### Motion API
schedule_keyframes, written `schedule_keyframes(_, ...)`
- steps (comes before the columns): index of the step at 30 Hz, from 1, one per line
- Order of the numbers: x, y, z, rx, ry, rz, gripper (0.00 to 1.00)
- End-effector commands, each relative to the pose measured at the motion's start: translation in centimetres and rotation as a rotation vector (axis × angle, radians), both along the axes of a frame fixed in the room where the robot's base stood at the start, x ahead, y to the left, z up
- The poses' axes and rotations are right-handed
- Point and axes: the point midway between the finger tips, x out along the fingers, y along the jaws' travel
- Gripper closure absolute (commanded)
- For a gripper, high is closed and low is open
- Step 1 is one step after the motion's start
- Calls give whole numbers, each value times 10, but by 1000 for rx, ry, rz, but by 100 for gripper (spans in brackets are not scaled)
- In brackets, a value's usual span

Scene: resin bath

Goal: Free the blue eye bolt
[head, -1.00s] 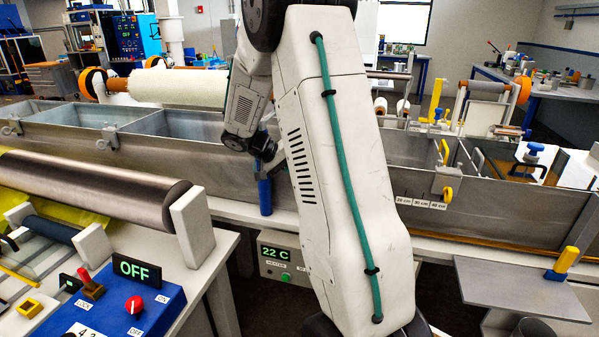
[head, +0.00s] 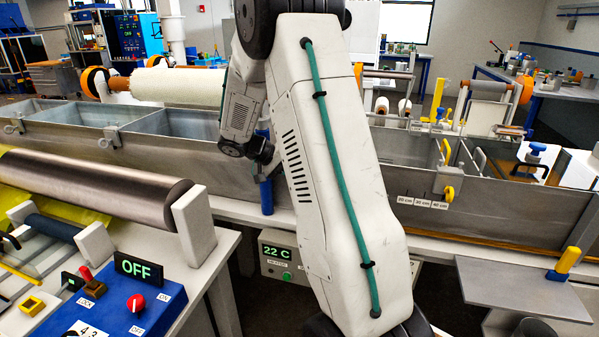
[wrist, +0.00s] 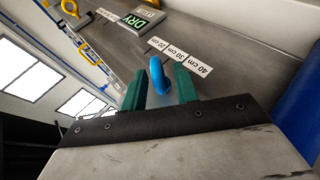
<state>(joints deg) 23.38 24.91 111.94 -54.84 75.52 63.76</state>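The blue eye bolt (wrist: 157,78) shows in the wrist view as a bright blue ring seen nearly edge-on, in front of the grey metal tank wall. My gripper (wrist: 160,80) has two green fingers, one on each side of it. Narrow gaps seem to show between ring and fingers, so the gripper looks open around it; firm contact cannot be made out. What the eye bolt is fixed to is hidden. In the head view my arm covers the eye bolt and the fingers.
A blue cylinder (head: 265,195) stands against the front of the long metal tank (head: 180,160); a large blue surface (wrist: 303,105) is close at right in the wrist view. A DRY display (wrist: 134,20) and depth labels (wrist: 180,55) lie beyond the fingers. A control box (head: 135,305) reads OFF.

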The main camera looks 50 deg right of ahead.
Motion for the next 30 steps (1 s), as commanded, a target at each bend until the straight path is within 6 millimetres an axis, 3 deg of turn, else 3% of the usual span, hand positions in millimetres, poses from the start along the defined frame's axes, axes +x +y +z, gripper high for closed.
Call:
schedule_keyframes(8, 2, 2, 3, -1, -1, 0, 70)
schedule_keyframes(21, 37, 44, 39, -1, 0, 2, 70)
schedule_keyframes(30, 42, 50, 44, 0, 0, 0, 70)
